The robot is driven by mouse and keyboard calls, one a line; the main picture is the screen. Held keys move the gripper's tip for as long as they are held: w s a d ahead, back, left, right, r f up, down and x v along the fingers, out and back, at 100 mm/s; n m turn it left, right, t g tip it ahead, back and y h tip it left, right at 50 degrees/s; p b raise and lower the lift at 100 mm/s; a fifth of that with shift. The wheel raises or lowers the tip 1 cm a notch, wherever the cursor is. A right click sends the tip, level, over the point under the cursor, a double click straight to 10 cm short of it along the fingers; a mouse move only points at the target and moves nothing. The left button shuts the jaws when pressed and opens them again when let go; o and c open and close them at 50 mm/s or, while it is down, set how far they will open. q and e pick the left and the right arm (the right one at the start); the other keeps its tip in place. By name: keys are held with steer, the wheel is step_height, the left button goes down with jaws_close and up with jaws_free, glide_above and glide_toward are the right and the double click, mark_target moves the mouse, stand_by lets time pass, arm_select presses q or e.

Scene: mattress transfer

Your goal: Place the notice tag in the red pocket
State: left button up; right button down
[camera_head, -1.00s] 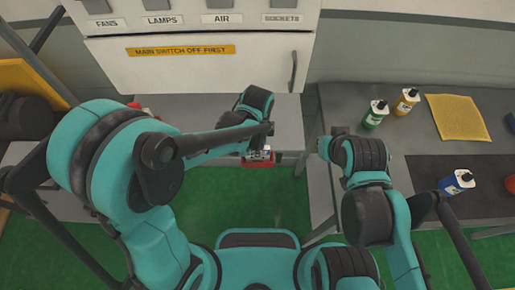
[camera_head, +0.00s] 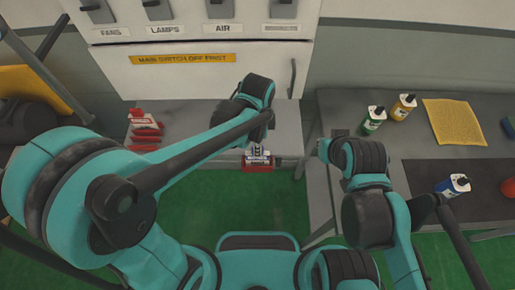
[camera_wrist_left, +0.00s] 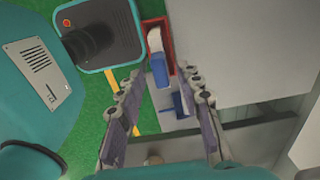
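A red pocket (camera_head: 257,166) hangs at the front edge of the middle bench, with a pale item (camera_head: 259,152) at its top; its print is too small to read. In the left wrist view the red pocket (camera_wrist_left: 169,42) holds a white and blue item (camera_wrist_left: 160,70) that sticks out of it. My left gripper (camera_wrist_left: 161,78) has its fingers spread apart, on either side of the blue end, with gaps to both sides. In the head view the left gripper's fingers are hidden by my arm. My right arm is bent over the right bench and its fingers do not show.
Several red pieces (camera_head: 145,128) lie on the left of the middle bench, below a switch cabinet (camera_head: 190,75). The right bench holds a green bottle (camera_head: 374,121), yellow bottle (camera_head: 403,108), blue bottle (camera_head: 453,186) and yellow cloth (camera_head: 455,122). Green floor (camera_head: 290,215) is open between benches.

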arm_select(q)
step_height(320, 180, up, 5)
steer(key=shift+r+p, duration=0.2)
steer(key=shift+p, duration=0.3)
steer(key=s+a+r+n+t, duration=0.2)
steer(key=a+n+t, duration=0.1)
steer(key=a+n, duration=0.6)
steer(key=s+a+r+n+t, duration=0.3)
steer(key=a+n+t, duration=0.1)
steer(key=a+n, duration=0.4)
steer(key=shift+a+r+n, duration=0.25)
steer(key=shift+a+n, duration=0.15)
steer(key=shift+n, duration=0.1)
steer(key=shift+s, duration=0.1)
step_height(320, 180, down, 9)
steer(key=b, duration=0.9)
steer(key=shift+f, duration=0.15)
